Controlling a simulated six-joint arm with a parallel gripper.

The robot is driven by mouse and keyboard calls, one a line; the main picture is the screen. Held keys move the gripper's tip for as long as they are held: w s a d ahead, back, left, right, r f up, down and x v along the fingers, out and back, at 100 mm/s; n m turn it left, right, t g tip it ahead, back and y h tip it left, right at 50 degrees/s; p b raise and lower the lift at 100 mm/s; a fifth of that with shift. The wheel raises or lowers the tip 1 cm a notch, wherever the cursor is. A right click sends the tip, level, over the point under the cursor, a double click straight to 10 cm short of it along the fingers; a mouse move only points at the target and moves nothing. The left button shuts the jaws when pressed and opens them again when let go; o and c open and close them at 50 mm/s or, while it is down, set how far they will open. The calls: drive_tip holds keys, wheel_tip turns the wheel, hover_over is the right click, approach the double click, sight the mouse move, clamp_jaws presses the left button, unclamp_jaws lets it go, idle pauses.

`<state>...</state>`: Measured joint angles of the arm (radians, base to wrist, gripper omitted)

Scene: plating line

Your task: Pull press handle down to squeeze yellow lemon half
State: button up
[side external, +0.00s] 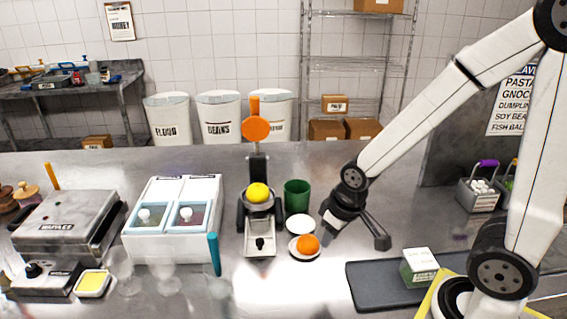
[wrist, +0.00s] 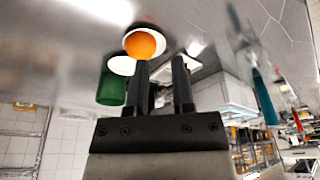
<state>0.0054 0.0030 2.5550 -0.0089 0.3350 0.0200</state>
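The press (side external: 259,235) stands mid-counter in the side view. Its orange-tipped handle (side external: 255,106) points up, with an orange disc (side external: 256,130) below the tip. The yellow lemon half (side external: 258,192) sits in the press cup, beneath the raised arm. My gripper (side external: 327,238) is low over the counter to the right of the press, apart from it, near the saucers. In the wrist view my gripper (wrist: 160,62) has its two dark fingers apart, with nothing held between them. The press is largely hidden behind the fingers there.
An orange fruit (side external: 307,243) rests on a saucer (side external: 292,250), beside an empty saucer (side external: 299,224) and a green cup (side external: 297,191). A dark board (side external: 368,286) lies right.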

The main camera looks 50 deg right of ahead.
drive_tip(key=shift+w+d, duration=0.2)
drive_tip(key=shift+w, duration=0.2)
clamp_jaws()
drive_tip(key=w+d+r+m+t, duration=0.5)
drive_tip(key=w+d+r+t, duration=0.1)
drive_tip(key=w, duration=0.3)
drive_tip(key=w+d+r+m+t, duration=0.5)
drive_tip(key=w+d+r+m, duration=0.1)
drive_tip(key=w, duration=0.4)
drive_tip(key=w+d+r+m+t+y, duration=0.1)
drive_tip(key=d+r+m+t+y, duration=0.2)
drive_tip(key=r, duration=0.4)
drive_tip(key=shift+w+d+t+y, duration=0.2)
drive_tip(key=shift+d+t+y, duration=0.3)
drive_tip(key=shift+y, duration=0.4)
drive_tip(key=shift+a, duration=0.1)
